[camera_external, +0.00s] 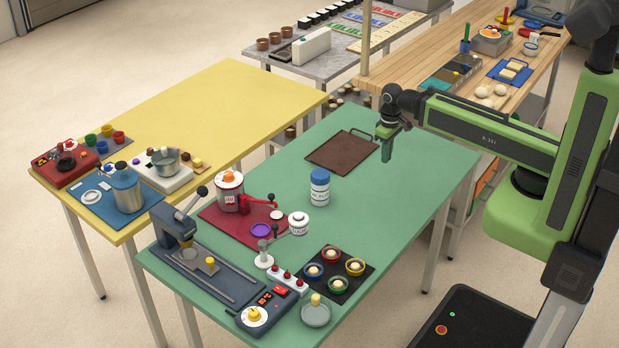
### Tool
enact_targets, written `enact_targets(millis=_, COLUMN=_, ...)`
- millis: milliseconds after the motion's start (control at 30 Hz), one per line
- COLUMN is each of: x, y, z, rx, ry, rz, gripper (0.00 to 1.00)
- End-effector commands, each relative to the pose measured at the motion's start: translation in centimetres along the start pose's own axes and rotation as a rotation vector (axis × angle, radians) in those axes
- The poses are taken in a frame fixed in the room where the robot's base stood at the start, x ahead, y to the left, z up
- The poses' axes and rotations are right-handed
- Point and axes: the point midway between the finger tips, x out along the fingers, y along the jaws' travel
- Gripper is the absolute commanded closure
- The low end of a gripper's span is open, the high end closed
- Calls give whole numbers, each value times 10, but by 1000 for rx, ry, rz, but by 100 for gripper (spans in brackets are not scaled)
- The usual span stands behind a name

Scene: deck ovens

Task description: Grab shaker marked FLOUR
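A white shaker with a blue lid (319,187) stands upright on the green table (400,215). Its dark label text is too small to read for sure.
A brown board (340,152) with a handle lies behind the shaker. The table right of the shaker is clear.

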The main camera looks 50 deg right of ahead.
Motion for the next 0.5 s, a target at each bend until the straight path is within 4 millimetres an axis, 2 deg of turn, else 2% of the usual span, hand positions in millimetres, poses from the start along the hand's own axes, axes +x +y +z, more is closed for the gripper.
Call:
enact_targets(millis=67, x=0, y=0, z=0, rx=0, ry=0, rz=0, gripper=80)
enact_targets(millis=500, x=0, y=0, z=0, rx=0, ry=0, rz=0, gripper=23)
